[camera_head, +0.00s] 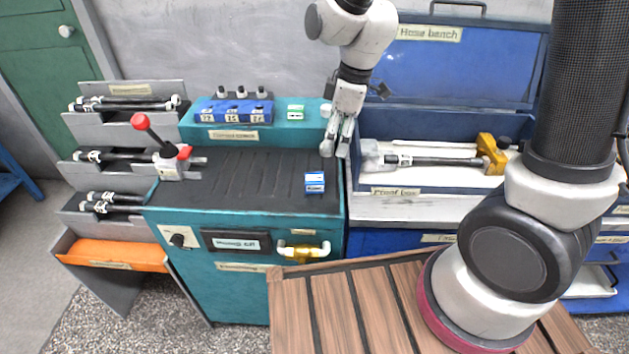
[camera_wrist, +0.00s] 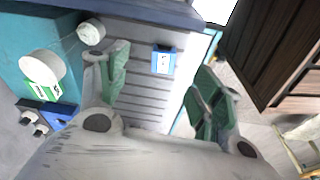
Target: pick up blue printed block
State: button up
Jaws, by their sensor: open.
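The blue printed block (camera_head: 315,183) is a small blue block with a white printed label. It lies on the black ribbed top of the teal bench, near its right front edge. My gripper (camera_head: 335,150) hangs above the back right part of that top, behind and above the block. In the wrist view the block (camera_wrist: 164,61) shows beyond and between the two open fingers (camera_wrist: 158,88), apart from both. Nothing is between the fingers.
A red-knobbed lever (camera_head: 140,122) stands at the left of the teal bench (camera_head: 245,222). A blue rack (camera_head: 233,112) and a green-labelled block (camera_head: 295,113) sit on its back ledge. The open blue hose bench box (camera_head: 440,70) is to the right. The black top around the block is clear.

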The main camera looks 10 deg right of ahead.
jog(key=n, duration=0.2)
send_over(314, 178)
jog(key=d, duration=0.1)
jog(key=shift+g, duration=0.3)
notch_tip(314, 178, down, 5)
jog(key=shift+d+f, duration=0.1)
jog(key=f, duration=0.5)
jog(key=a+f, duration=0.1)
jog(key=f, duration=0.1)
jog(key=shift+f, duration=0.2)
jog(key=c, duration=0.9)
